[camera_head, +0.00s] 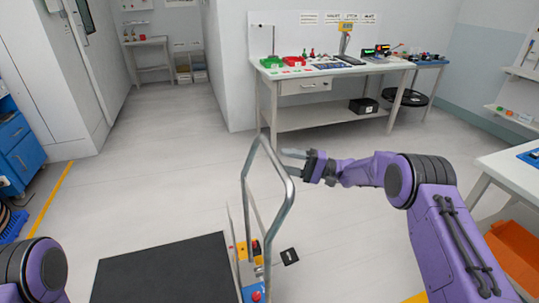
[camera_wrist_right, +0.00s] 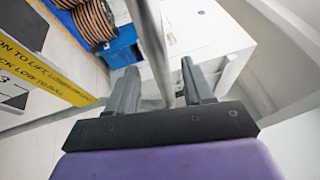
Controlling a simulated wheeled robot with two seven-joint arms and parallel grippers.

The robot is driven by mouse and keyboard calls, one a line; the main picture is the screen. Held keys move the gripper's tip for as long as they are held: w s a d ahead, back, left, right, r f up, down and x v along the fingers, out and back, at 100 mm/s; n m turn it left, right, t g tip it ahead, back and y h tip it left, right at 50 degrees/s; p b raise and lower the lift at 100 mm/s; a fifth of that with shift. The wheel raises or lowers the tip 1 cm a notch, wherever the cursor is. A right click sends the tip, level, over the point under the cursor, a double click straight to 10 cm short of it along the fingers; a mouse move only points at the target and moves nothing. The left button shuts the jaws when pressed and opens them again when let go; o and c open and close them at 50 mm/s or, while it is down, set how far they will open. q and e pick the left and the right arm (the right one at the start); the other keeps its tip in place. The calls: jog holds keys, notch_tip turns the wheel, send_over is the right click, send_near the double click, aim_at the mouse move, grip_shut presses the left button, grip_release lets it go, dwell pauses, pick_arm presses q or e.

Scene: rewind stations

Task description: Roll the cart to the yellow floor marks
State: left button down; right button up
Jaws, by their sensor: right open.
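The cart's bent grey metal handle (camera_head: 246,190) stands upright in the middle of the head view. Its deck carries a black mat (camera_head: 165,272) at the bottom. My right gripper (camera_head: 289,163) is open at the handle's right-hand tube, near the top. In the right wrist view the handle tube (camera_wrist_right: 151,45) passes between the two spread fingers (camera_wrist_right: 160,90); I cannot tell whether they touch it. A yellow floor line (camera_head: 51,200) runs along the left floor, and a yellow strip (camera_head: 416,298) shows at the bottom right. My left gripper is out of view.
A white workbench (camera_head: 330,69) with tools stands at the back. A blue cabinet (camera_head: 17,145) is on the left, and a white table (camera_head: 512,170) with an orange bin (camera_head: 515,258) on the right. A small black item (camera_head: 289,256) lies beside the cart. Middle floor is open.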

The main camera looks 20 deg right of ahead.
jog(key=p+x, duration=0.1)
jog(key=x, duration=0.4)
jog(key=shift+w+a+r, duration=0.1)
jog(key=shift+a, duration=0.25)
grip_shut()
jog(key=shift+a, duration=0.1)
